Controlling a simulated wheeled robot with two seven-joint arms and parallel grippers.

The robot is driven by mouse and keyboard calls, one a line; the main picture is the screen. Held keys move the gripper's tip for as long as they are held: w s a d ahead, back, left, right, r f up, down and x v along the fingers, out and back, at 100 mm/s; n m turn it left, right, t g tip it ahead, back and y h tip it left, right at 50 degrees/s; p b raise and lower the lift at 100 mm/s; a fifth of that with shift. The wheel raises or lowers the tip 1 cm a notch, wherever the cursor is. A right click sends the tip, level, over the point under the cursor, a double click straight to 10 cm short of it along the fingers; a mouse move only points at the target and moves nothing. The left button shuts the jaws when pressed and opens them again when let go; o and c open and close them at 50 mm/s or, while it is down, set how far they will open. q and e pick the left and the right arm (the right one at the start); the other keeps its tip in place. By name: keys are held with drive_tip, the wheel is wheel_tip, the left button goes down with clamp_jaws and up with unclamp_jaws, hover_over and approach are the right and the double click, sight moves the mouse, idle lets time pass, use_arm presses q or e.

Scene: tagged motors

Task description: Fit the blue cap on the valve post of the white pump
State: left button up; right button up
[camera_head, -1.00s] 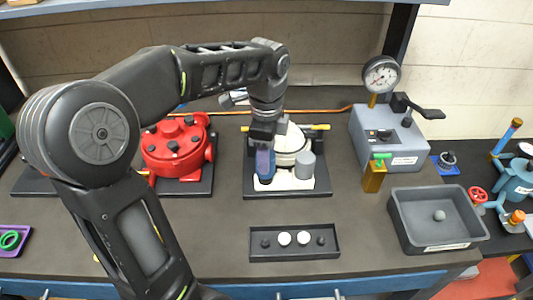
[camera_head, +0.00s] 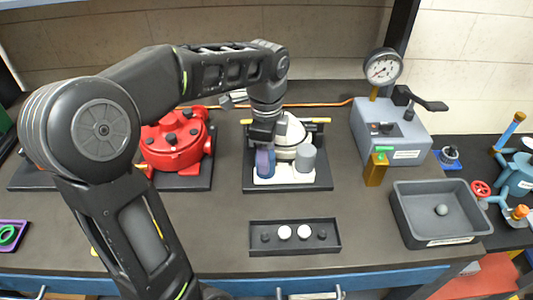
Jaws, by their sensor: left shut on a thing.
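The white pump (camera_head: 298,134) stands on a black base plate at the middle of the bench, partly hidden by my left arm. A grey cylinder (camera_head: 306,158) stands at its front right. My left gripper (camera_head: 265,146) points down over the pump's front left and is shut on the blue cap (camera_head: 265,162). The cap is upright at the pump's white front part. Whether it sits on the valve post or just above it, I cannot tell, as the post is hidden. My right gripper is not in view.
A red pump (camera_head: 174,143) stands to the left. A grey box with a gauge (camera_head: 383,68) and a grey bin (camera_head: 443,212) holding a ball are to the right. A shallow black tray (camera_head: 295,237) with small parts lies in front. The bench between is clear.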

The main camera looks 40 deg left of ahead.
use_arm(q)
drive_tip(key=shift+f, duration=0.3)
drive_tip(key=o, duration=1.4)
wheel_tip(320, 180, up, 6)
drive_tip(key=p, duration=0.5)
drive_tip(key=shift+r, duration=0.1)
